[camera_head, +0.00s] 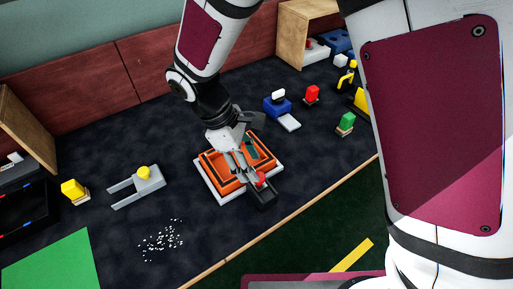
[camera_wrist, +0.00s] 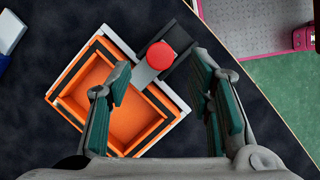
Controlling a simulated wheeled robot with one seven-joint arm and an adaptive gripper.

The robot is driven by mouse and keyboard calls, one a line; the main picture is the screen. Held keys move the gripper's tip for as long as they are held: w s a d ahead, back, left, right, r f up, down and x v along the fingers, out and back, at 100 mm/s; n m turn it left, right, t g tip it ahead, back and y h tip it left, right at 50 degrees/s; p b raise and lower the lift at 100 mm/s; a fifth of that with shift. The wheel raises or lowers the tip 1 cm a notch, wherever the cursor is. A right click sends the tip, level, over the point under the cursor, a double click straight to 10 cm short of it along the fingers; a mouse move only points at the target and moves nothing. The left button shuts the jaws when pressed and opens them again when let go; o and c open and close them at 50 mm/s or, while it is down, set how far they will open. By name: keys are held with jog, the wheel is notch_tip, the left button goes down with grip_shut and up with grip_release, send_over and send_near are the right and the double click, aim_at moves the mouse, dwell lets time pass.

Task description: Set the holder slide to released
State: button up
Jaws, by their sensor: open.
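An orange square holder (camera_head: 215,178) on a pale base lies on the dark table. It also shows in the wrist view (camera_wrist: 90,85). At its near corner is a slide with a round red knob (camera_head: 261,178) on a grey plate, partly over a dark track (camera_head: 264,199). In the wrist view the red knob (camera_wrist: 161,57) shows at the upper middle. My gripper (camera_wrist: 163,68) is open, its green-padded fingers apart on either side of the knob in the picture. In the head view my gripper (camera_head: 246,172) hangs over the holder. I cannot tell its height above the knob.
A grey fork-shaped piece with a yellow knob (camera_head: 143,184) lies to the left, with scattered white bits (camera_head: 162,239) in front. The table's front edge runs close to the holder.

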jog(key=shift+x, duration=2.15)
